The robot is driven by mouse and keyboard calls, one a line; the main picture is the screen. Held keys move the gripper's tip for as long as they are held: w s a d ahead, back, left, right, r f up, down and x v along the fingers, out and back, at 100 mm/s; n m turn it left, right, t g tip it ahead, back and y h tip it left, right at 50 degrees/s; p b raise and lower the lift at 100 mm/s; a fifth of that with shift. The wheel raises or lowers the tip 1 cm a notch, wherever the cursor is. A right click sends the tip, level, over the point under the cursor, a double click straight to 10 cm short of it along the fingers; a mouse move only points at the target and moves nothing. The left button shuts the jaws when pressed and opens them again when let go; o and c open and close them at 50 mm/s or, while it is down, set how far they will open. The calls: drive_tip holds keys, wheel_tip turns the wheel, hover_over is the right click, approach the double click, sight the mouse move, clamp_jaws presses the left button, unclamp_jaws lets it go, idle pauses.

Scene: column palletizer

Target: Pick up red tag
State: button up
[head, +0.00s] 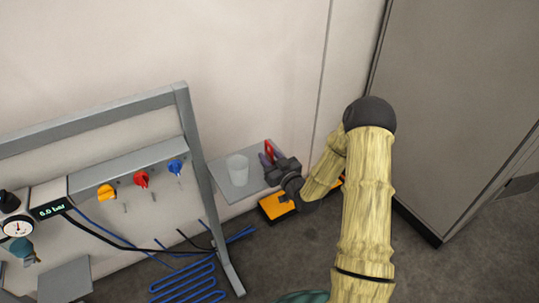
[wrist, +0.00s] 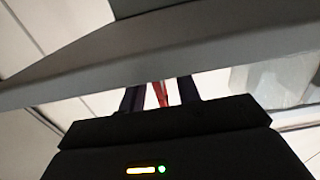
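The red tag (head: 268,149) stands at the back right of a small grey shelf in the head view. My gripper (head: 268,160) is right at it, reaching in from the right. In the wrist view a narrow red strip, the tag (wrist: 159,94), shows between the two dark fingers of my gripper (wrist: 160,96). Gaps show on both sides of the strip, so the fingers look open around it and not closed on it. The lower part of the tag is hidden by my gripper in the head view.
A translucent cup (head: 237,169) stands on the grey shelf (head: 240,192), just left of my gripper. A panel frame (head: 203,180) with coloured knobs is further left. A yellow-and-black case (head: 277,206) lies below. A grey cabinet (head: 460,100) stands at right.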

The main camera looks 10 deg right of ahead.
drive_tip(key=shift+x, duration=1.45)
drive_tip(key=shift+d+r, duration=0.1)
clamp_jaws()
